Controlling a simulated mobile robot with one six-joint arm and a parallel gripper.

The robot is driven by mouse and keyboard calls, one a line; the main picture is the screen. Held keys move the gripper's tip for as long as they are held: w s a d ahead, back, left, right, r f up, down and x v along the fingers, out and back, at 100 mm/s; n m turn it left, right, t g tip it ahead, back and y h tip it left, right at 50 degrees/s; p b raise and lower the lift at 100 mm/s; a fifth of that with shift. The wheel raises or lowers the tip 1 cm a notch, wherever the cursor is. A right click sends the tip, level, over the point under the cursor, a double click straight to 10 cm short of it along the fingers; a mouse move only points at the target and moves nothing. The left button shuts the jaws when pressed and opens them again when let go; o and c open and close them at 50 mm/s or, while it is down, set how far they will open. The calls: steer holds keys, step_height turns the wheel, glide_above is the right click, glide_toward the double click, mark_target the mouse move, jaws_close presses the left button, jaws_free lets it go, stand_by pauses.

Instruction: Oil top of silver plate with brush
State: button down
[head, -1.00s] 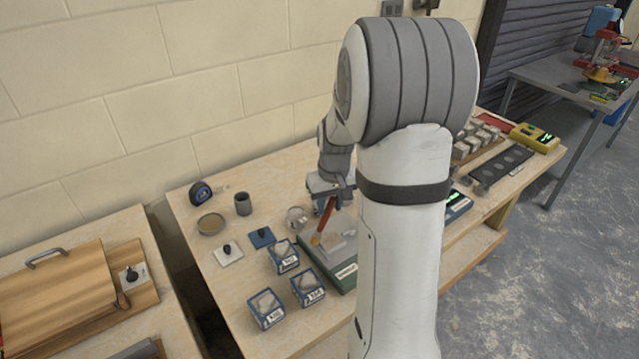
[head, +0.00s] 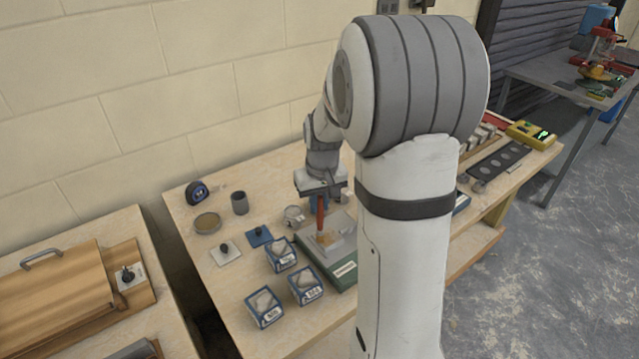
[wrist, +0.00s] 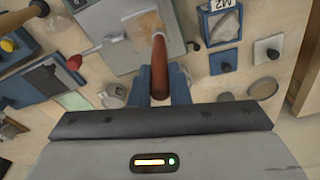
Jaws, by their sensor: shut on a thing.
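My gripper (head: 319,203) is shut on the red handle of the brush (head: 321,217), which points down nearly upright in the head view. The handle also shows between my blue fingers in the wrist view (wrist: 159,66). The tan bristles (wrist: 143,24) are over the silver plate (wrist: 118,42) and seem to be at its surface; I cannot tell for sure whether they touch. In the head view the silver plate (head: 343,246) lies on a green base with a pale label. My arm hides part of the bench to its right.
Several blue-and-white tubs (head: 305,286) stand close to the left front of the green base. A blue square with a black knob (head: 260,236), a white one (head: 225,253), a round dish (head: 207,223) and a grey cup (head: 240,203) lie farther left.

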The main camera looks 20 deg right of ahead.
step_height(320, 180, up, 7)
steer(key=a+p, duration=0.1)
steer(key=p, duration=0.4)
steer(key=shift+r, duration=0.2)
steer(key=shift+s+a, duration=0.1)
stand_by(0.7)
